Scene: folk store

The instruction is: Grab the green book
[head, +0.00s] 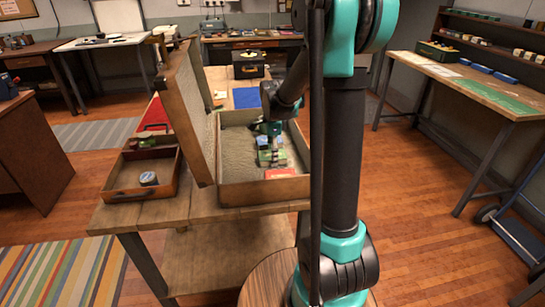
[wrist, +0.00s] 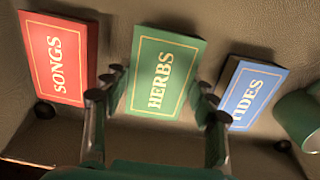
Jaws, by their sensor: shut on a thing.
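The green book (wrist: 165,72), lettered HERBS, lies between the two fingers of my gripper (wrist: 155,110) in the wrist view. My gripper is shut on it, with one finger along each side. A red book (wrist: 61,60), lettered SONGS, lies to its left. A blue book (wrist: 250,92), lettered TIDES, lies to its right. In the head view my gripper (head: 270,135) reaches down into an open case (head: 243,194) on the wooden table. The red book (head: 281,173) shows near the case's front wall there. The green book is small and partly covered in that view.
The case's raised lid (head: 183,115) stands on its left. A small open box (head: 125,178) with a round tin (head: 148,179) sits left of the lid. A green rounded thing (wrist: 300,120) lies right of the blue book. The case walls stand close around my gripper.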

